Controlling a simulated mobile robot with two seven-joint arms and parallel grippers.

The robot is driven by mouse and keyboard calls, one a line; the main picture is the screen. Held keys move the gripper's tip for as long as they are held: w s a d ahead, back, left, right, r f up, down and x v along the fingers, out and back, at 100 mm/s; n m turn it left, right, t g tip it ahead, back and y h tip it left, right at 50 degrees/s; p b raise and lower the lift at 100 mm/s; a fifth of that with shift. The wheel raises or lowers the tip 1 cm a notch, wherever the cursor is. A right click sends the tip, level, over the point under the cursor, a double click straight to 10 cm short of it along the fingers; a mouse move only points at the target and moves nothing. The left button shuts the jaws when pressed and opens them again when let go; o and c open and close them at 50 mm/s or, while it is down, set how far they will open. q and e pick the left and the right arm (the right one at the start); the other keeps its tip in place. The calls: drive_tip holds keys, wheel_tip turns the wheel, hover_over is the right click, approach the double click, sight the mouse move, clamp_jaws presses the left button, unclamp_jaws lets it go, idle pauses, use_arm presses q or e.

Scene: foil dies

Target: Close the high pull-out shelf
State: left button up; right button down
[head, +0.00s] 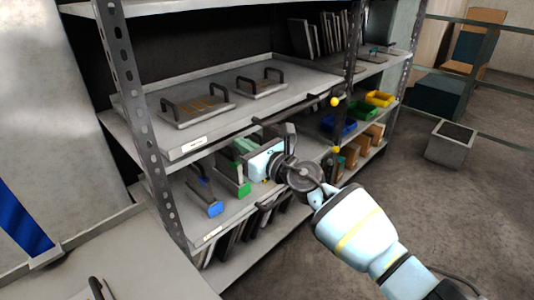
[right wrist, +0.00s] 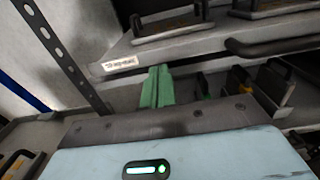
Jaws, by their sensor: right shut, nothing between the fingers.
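The high pull-out shelf (head: 222,133) is a grey tray in the metal rack, with a white label at its front left corner and a long dark handle bar (head: 290,114) along its front. It appears to stand out past the rack's upright. Two flat dies with black handles, a left one (head: 198,108) and a right one (head: 262,86), lie on it. The shelf also shows in the right wrist view (right wrist: 185,50). My right gripper (head: 241,148) is shut and empty, its green fingers (right wrist: 157,87) just below and in front of the shelf's front edge. My left gripper is out of view.
A lower shelf holds a blue-ended die (head: 205,193) and other dies. Yellow, blue and green bins (head: 379,98) stand on the rack at the right. A grey table (head: 125,252) is at lower left. The floor at right is open around a grey box (head: 450,143).

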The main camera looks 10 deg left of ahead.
drive_tip(key=p+v, duration=0.3)
drive_tip(key=v, duration=0.4)
drive_tip(key=shift+d+p, duration=0.15)
drive_tip(key=shift+p, duration=0.25)
drive_tip(key=shift+f, duration=0.15)
